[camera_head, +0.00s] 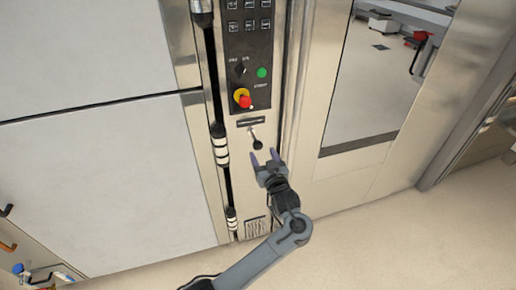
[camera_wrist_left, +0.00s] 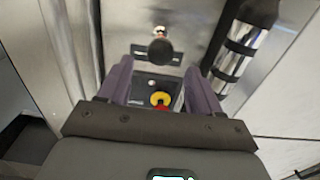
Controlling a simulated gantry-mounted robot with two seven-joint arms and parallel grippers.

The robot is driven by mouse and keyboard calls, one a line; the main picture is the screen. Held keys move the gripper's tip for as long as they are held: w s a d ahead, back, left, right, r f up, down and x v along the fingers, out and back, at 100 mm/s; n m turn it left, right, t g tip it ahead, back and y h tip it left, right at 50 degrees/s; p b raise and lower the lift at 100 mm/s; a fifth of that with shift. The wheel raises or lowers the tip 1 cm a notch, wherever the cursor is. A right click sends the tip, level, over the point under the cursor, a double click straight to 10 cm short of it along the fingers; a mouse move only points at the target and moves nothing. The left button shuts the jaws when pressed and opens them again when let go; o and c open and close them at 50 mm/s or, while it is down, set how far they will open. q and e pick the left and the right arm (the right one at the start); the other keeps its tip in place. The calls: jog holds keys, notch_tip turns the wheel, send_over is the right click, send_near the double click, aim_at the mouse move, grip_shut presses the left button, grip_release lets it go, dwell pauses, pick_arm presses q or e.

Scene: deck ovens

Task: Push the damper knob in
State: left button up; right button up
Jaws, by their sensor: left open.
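The damper knob (camera_head: 258,145) is a black ball on a short metal rod, sticking out of the steel panel below the control panel. It also shows in the left wrist view (camera_wrist_left: 161,52), ahead of and between the two purple fingers. My left gripper (camera_head: 264,157) is open and empty, with its fingertips just below the knob in the head view. In the left wrist view the gripper (camera_wrist_left: 157,68) points toward the panel. I cannot tell whether a finger touches the knob. My right gripper is not in view.
Above the knob is a black control panel (camera_head: 249,50) with a red and yellow emergency button (camera_head: 243,98) and a green button (camera_head: 262,72). A vertical black-and-steel bar (camera_head: 219,145) stands left of it. A glass door (camera_head: 372,75) is at right. The floor in front is clear.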

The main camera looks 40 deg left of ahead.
aim_at(259, 147)
pick_arm(q)
jog(key=shift+b+x, duration=0.85)
jog(key=shift+x, duration=2.35)
grip_shut()
